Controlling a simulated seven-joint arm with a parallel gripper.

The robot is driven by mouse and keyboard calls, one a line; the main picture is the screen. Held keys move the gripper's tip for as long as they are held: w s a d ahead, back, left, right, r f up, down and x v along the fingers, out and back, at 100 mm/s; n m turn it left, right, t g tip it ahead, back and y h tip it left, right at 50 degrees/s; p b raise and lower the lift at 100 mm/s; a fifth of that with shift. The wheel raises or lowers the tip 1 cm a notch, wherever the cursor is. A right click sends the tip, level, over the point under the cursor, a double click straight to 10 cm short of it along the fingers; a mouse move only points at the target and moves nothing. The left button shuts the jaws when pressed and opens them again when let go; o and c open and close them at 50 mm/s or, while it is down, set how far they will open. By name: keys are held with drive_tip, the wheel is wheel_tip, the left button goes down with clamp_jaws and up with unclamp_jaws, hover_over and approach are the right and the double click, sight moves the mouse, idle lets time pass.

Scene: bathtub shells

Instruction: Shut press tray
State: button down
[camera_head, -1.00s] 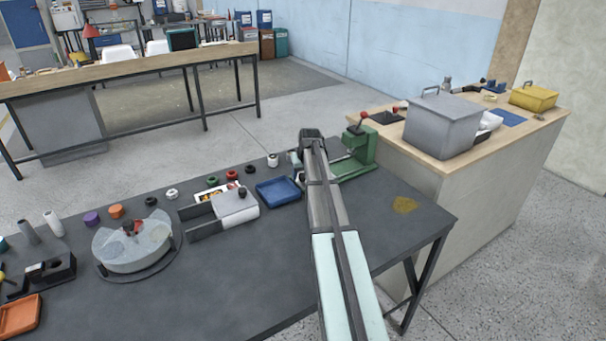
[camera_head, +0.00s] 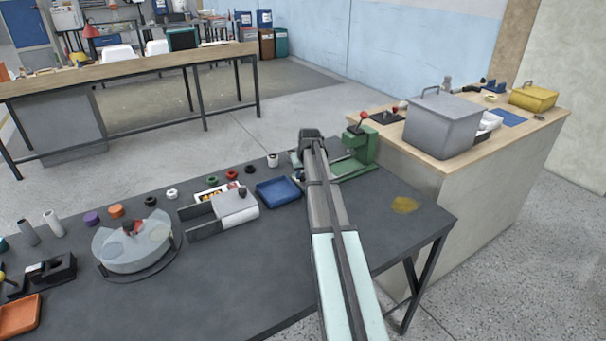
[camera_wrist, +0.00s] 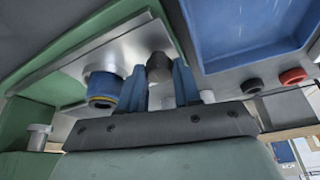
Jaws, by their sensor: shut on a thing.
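The green press (camera_head: 360,150) stands at the right end of the dark workbench, with a red-knobbed lever, partly hidden behind my arm. In the wrist view its metal tray plate (camera_wrist: 120,55) lies along the green base. A blue cylindrical part with a yellow band (camera_wrist: 103,88) is on the plate. A dark round knob (camera_wrist: 158,66) is between the blue fingers of my gripper (camera_wrist: 158,76), which are shut on it. In the head view my arm hides most of the tray and the fingertips. How far the tray is out cannot be told.
A blue tray (camera_head: 278,191) lies left of the press; it also shows in the wrist view (camera_wrist: 250,35). Black and red rings (camera_wrist: 292,76) lie near it. A cabinet with a grey box (camera_head: 441,123) stands at right. The bench front is clear.

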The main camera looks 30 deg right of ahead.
drive_tip(key=d, duration=1.1)
drive_tip(key=shift+d, duration=0.3)
drive_tip(key=c, duration=0.8)
unclamp_jaws()
drive_tip(key=shift+r, duration=0.1)
drive_tip(key=v, duration=1.3)
drive_tip(key=shift+s+r, duration=0.25)
